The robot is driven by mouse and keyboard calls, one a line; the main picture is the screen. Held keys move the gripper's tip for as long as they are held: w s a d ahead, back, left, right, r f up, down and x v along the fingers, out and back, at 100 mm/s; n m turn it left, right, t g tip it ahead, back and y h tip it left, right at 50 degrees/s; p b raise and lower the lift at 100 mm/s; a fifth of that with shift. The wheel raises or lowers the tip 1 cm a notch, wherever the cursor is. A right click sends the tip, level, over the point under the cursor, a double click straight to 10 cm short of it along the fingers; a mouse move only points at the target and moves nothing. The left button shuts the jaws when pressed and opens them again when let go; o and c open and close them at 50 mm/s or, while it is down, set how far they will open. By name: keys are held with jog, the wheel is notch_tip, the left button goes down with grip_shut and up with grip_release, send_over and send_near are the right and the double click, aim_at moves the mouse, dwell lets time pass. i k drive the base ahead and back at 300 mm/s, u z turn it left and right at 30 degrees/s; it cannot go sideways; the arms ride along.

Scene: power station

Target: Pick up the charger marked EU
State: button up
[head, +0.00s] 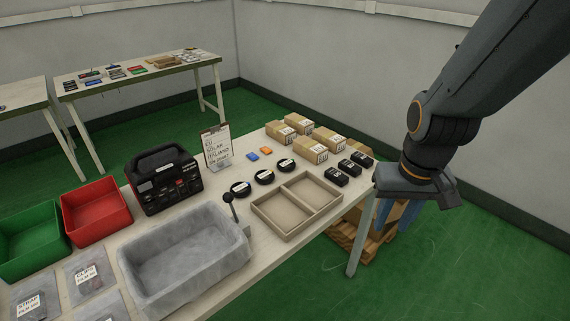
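Three small black blocks with pale labels, which look like the chargers, stand in a row at the right end of the table: a near one (337,177), a middle one (350,167) and a far one (362,159). Their labels are too small to read, so I cannot tell which is marked EU. My gripper (408,194) hangs to the right of the blocks, past the table's right edge, and appears apart from them.
A divided tray (277,229) lies left of the blocks, with several labelled cardboard boxes (310,150) behind. Black discs (264,177), a clipboard sign (217,147), a black case (165,185), a grey basin (190,270) and red (97,215) and green (32,240) bins stand further left.

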aim_at(346, 165)
jog(key=u, duration=0.15)
jog(key=k, duration=0.35)
jog(key=z, duration=1.1)
jog(key=i, duration=1.3)
jog(key=u, duration=0.8)
jog(key=i, duration=0.5)
jog(key=u, duration=0.5)
